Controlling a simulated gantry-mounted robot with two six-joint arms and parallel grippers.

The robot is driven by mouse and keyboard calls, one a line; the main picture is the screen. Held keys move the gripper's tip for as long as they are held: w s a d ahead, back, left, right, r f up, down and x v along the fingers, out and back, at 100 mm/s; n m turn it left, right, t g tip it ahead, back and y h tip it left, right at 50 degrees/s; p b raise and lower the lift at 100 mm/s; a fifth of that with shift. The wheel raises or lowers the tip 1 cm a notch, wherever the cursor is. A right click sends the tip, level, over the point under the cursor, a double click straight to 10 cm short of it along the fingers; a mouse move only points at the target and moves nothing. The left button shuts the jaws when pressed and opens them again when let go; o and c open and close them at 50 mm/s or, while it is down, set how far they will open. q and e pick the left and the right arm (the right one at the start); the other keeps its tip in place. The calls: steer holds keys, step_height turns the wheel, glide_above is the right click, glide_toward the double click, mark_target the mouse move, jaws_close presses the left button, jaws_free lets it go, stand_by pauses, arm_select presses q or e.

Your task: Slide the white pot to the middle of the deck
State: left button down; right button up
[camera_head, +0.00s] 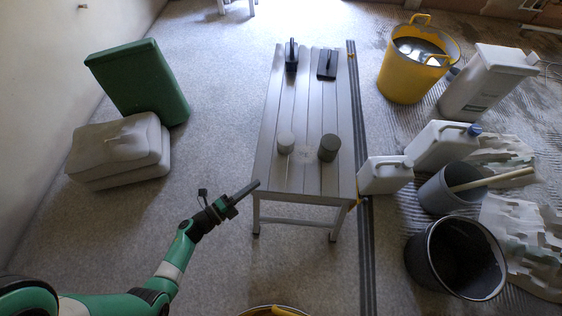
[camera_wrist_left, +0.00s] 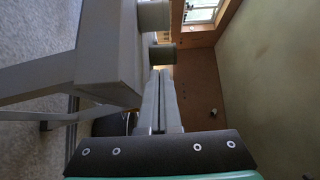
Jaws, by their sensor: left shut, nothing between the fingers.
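The white pot (camera_head: 286,142) stands upright on the slatted grey deck (camera_head: 306,182), left of the deck's centre line and towards its near end. A dark grey pot (camera_head: 328,147) stands just right of it. My left gripper (camera_head: 256,185) is shut and empty, at the deck's near left corner, apart from both pots. In the left wrist view its closed fingers (camera_wrist_left: 158,102) point forward beside the deck's edge. There, the paler, nearer pot (camera_wrist_left: 153,15) appears to be the white one, and the darker pot (camera_wrist_left: 163,54) is beyond. My right gripper is not in view.
Two dark trowel-like tools (camera_head: 291,56) (camera_head: 327,64) lie at the deck's far end. The deck between them and the pots is clear. White canisters (camera_head: 386,176), buckets (camera_head: 458,258) and a yellow tub (camera_head: 417,63) stand to the right. A green case (camera_head: 138,82) is at left.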

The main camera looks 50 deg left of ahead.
arm_select(q)
steer(key=shift+w+a+r, duration=0.15)
steer(key=shift+w+r, duration=0.05)
steer(key=shift+w, duration=0.7)
steer(key=b, duration=0.3)
glide_toward(289, 148)
steer(key=d, duration=0.1)
steer(key=w+d, duration=0.2)
steer(key=shift+f, duration=0.3)
steer(key=w+a, duration=0.1)
steer(key=w+a+b, duration=0.1)
steer(key=w, duration=0.1)
steer(key=shift+r, duration=0.15)
steer(key=shift+w+a, duration=0.25)
steer(key=shift+b, duration=0.3)
